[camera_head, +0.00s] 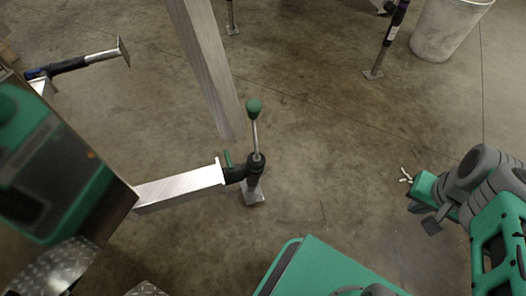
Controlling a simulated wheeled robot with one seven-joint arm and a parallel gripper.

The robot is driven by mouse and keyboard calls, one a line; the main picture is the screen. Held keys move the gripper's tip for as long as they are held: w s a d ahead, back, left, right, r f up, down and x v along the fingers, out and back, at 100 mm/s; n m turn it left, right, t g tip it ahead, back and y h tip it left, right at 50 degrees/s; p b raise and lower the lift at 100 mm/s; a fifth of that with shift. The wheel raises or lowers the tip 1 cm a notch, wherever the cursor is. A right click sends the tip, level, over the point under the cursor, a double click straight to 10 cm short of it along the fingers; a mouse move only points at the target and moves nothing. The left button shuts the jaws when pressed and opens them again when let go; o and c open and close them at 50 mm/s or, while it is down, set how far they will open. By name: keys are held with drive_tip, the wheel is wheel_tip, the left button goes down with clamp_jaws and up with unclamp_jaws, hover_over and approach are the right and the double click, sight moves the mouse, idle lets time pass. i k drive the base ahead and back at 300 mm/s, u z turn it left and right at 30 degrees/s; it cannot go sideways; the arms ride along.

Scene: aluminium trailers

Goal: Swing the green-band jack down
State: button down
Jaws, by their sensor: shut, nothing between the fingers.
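A jack with a green ball knob (255,106) on a thin rod is mounted at the end of an aluminium beam (180,188). Its dark body (256,166) looks upright, with a square foot plate (253,195) below it at floor level. A small green tab (228,158) shows beside its dark mount; I cannot make out a band around the tube. My gripper (425,217) is at the right, its dark fingers shut and empty, well apart from the jack.
A blue-banded jack (68,66) lies sideways at the upper left. A purple-banded jack (390,40) stands upright near a pale bucket (445,28). Another jack (232,17) stands at the top. A diagonal beam (205,65) runs behind the green knob. The floor between jack and gripper is clear.

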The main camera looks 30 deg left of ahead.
sight(252, 172)
drive_tip(key=u, duration=0.05)
drive_tip(key=i, duration=2)
drive_tip(key=u, duration=4.9)
